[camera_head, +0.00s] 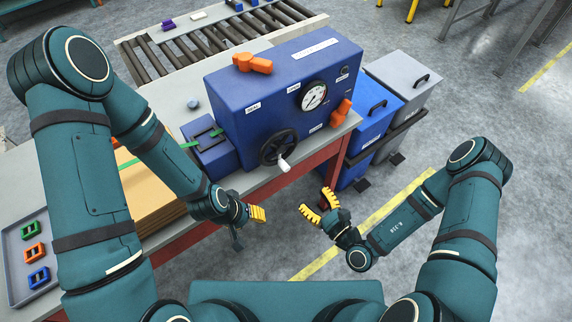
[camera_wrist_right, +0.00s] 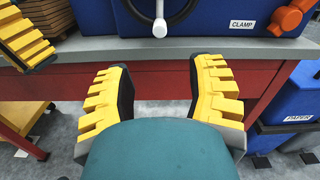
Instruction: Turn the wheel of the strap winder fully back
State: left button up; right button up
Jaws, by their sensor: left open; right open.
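The wheel (camera_head: 279,147) is a black handwheel with a white handle (camera_head: 284,166), on the front of a blue machine box (camera_head: 262,118). The handle points down toward the table's front edge. The wheel's lower part and handle (camera_wrist_right: 159,28) also show at the top of the right wrist view. My left gripper (camera_head: 252,214) is left of and below the wheel, in front of the table, apart from it. My right gripper (camera_head: 318,206) is below and right of the wheel, open and empty. Its yellow fingers (camera_wrist_right: 163,92) are apart in the right wrist view.
A grey tray (camera_head: 14,262) holds coloured pieces. Blue (camera_head: 372,110) and grey (camera_head: 402,78) bins stand right of the table.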

aim_at(286, 168)
jog(key=x, duration=1.3)
jog(key=shift+w+a+b, duration=0.25)
jog(key=shift+w+b, duration=0.05)
jog(key=shift+b, duration=0.1)
grip_shut()
